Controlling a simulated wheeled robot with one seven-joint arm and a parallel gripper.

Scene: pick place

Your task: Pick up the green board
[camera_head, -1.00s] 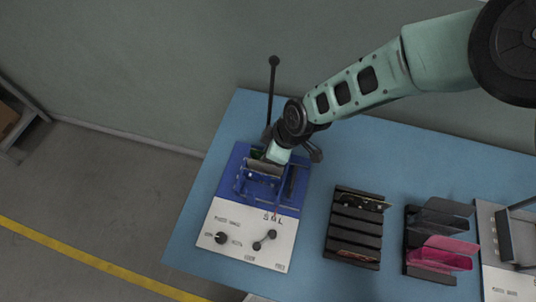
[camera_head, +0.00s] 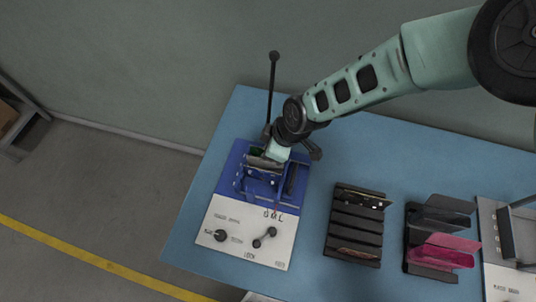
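A small piece of the green board (camera_head: 256,150) shows in the blue fixture (camera_head: 232,172) at the back of the white-fronted device on the table. Most of the board is hidden by my gripper and the fixture parts. My gripper (camera_head: 266,162) is over the blue fixture, at the green piece. Its fingers are too small and covered to tell whether they are open or shut, or whether they touch the board.
The device's white panel (camera_head: 235,240) has a knob and a lever. A black slotted rack (camera_head: 354,224), a holder with pink plates (camera_head: 442,250) and another white device (camera_head: 500,285) stand to the right on the blue table (camera_head: 195,240). A tall black lever (camera_head: 272,85) rises behind the fixture.

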